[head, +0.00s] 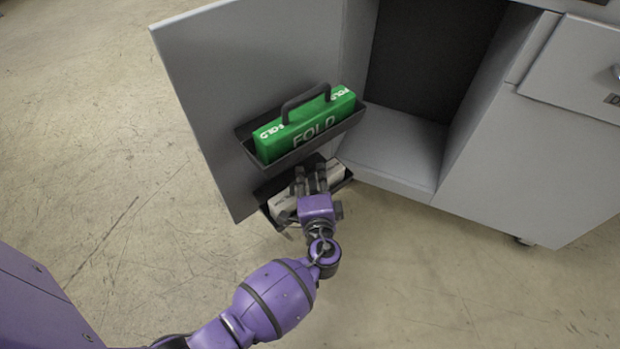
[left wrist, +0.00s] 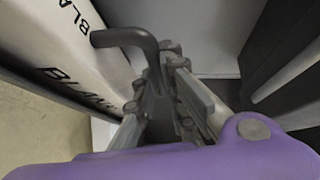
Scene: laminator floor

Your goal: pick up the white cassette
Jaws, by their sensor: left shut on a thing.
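The white cassette (head: 284,207) sits in the lower dark holder on the inside of the open cabinet door. In the left wrist view the white cassette (left wrist: 60,60) shows dark lettering beginning "BLA" and a dark bent handle (left wrist: 128,38). My left gripper (head: 312,178) is at the lower holder, over the middle of the cassette. In the left wrist view its fingers (left wrist: 160,105) are closed around the handle. The gripper and wrist hide the cassette's middle in the head view. My right gripper is in neither view.
A green cassette (head: 318,127) marked "FOLD" stands in the upper holder (head: 262,158), just above my left gripper. The open door (head: 225,95) is behind both holders. The cabinet interior (head: 400,140) is to the right. Bare floor (head: 110,130) lies left of the door.

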